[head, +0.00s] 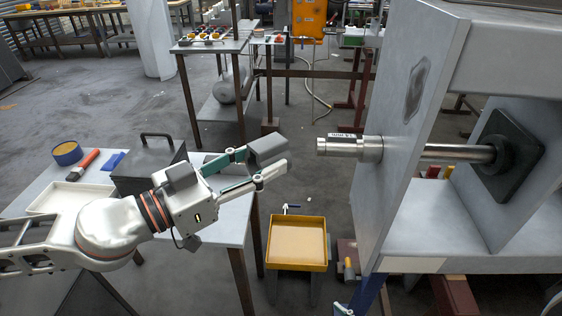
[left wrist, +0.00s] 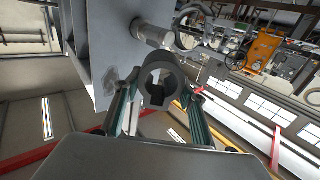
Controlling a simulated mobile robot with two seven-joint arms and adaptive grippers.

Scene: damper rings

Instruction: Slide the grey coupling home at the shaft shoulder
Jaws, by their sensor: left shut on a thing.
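My left gripper (head: 268,166) is shut on the grey coupling (head: 267,150), a dull dark-grey sleeve held between its two teal-and-silver fingers. The left wrist view shows the coupling (left wrist: 150,72) end-on as a thick ring with an open bore. The bright metal shaft (head: 340,147) sticks out leftward from the grey panel, with a thicker collar near the panel. The coupling is to the left of the shaft's free end, with a clear gap, and does not touch it. The shaft (left wrist: 150,33) also shows beyond the coupling in the left wrist view.
The upright grey panel (head: 398,150) of the machine frame stands at the right. A yellow tray (head: 297,266) stands low below the gap. A table at left holds a white tray (head: 60,199), a dark handled box (head: 148,168) and small tools.

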